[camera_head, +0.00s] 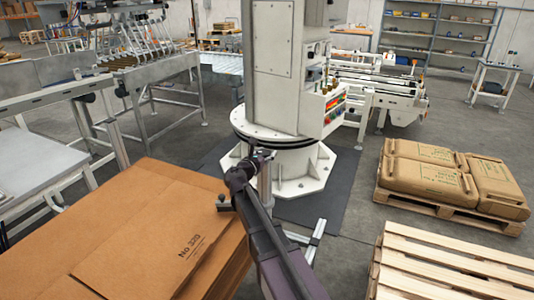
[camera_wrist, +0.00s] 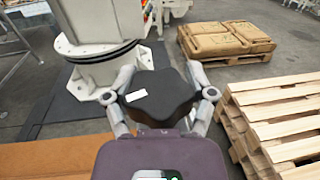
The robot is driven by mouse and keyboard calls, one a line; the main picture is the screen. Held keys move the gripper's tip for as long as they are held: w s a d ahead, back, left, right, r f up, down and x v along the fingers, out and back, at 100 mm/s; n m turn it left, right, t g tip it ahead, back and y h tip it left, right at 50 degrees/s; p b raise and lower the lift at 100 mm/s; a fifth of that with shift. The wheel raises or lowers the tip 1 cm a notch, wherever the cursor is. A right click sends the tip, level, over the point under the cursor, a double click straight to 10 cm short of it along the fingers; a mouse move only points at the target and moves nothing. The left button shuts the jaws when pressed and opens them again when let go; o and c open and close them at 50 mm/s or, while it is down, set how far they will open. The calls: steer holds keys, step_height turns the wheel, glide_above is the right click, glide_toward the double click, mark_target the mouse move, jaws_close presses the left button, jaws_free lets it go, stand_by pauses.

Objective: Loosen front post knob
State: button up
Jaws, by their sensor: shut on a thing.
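The post knob (camera_wrist: 158,100) is a dark, lobed knob with a small white mark on its left side, in the middle of the wrist view. My gripper (camera_wrist: 161,93) is shut on it, with one grey finger on its left and the other on its right. In the head view my gripper (camera_head: 262,157) is at the top of a short metal post (camera_head: 265,188), in front of the white column. There the knob is largely hidden by my gripper and cannot be made out clearly.
A stack of brown cardboard sheets (camera_head: 150,235) lies to the left of my arm. The white column base (camera_head: 285,170) stands close behind the post. Filled sacks on a pallet (camera_head: 430,172) and empty wooden pallets (camera_head: 455,265) are to the right, with bare floor between.

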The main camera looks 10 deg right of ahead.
steer(key=n+t+y, duration=0.1)
steer(key=y, duration=0.1)
steer(key=n+t+y, duration=0.1)
steer(key=n+y, duration=0.1)
steer(key=n+t+y, duration=0.1)
steer(key=shift+w+a+n+t+y, duration=0.1)
steer(key=shift+a+n+t+y, duration=0.2)
steer(key=shift+y, duration=0.1)
steer(key=n+y, duration=0.2)
steer(key=y, duration=0.1)
steer(key=n+t+y, duration=0.1)
steer(key=n+y, duration=0.1)
steer(key=y, duration=0.1)
steer(key=shift+w+a, duration=0.1)
steer(key=shift+a, duration=0.05)
steer(key=n+y, duration=0.2)
steer(key=y, duration=0.1)
steer(key=n+g+y, duration=0.1)
steer(key=n+y, duration=0.2)
steer(key=y, duration=0.2)
steer(key=shift+a+n+g+y, duration=0.25)
steer(key=shift+n+g+y, duration=0.05)
steer(key=shift+n+g, duration=0.1)
steer(key=shift+a+n+g+y, duration=0.15)
steer(key=shift+n+g+y, duration=0.6)
steer(key=shift+y, duration=0.45)
steer(key=shift+s+a+n, duration=0.1)
steer(key=shift+s+n, duration=0.1)
steer(key=shift+n, duration=0.05)
steer(key=o, duration=1)
